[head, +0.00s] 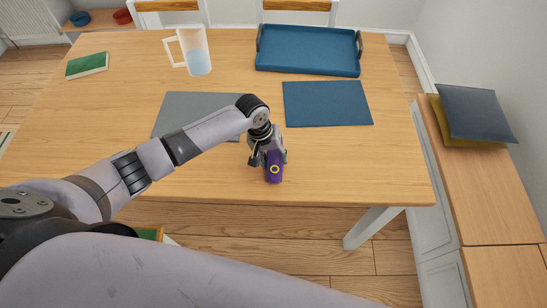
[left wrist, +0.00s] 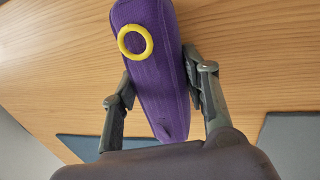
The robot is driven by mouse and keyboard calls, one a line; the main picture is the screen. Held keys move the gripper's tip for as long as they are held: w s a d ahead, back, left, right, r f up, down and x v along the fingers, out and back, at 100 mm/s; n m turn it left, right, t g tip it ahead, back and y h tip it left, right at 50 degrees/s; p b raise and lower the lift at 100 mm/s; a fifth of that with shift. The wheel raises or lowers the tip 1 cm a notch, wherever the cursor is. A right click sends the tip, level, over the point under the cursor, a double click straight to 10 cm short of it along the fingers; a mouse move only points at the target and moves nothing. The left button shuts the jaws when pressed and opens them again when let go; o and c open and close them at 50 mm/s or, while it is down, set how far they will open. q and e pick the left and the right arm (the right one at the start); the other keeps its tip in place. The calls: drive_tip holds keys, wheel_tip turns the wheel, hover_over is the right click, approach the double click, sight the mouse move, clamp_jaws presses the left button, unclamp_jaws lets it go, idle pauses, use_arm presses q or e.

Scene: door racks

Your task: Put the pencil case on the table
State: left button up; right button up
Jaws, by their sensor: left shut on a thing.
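The purple pencil case (head: 274,175) with a yellow ring on it is at the near side of the wooden table (head: 330,185), close to the front edge. My left gripper (head: 267,157) is shut on it from above. In the left wrist view the pencil case (left wrist: 150,65) sits between the two fingers of the gripper (left wrist: 160,95), with the table top behind it. I cannot tell whether the case touches the table. My right gripper is not in view.
A grey mat (head: 185,112) and a blue mat (head: 328,103) lie behind the gripper. A blue tray (head: 308,50), a pitcher (head: 197,55) and a green book (head: 87,65) stand farther back. Cushions (head: 475,112) lie on the right bench (head: 468,205). The table's front right is clear.

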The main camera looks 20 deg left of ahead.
use_arm(q)
drive_tip(key=shift+f, duration=0.25)
drive_tip(key=shift+f, duration=0.1)
drive_tip(key=o, duration=1.2)
drive_tip(key=v, duration=1.2)
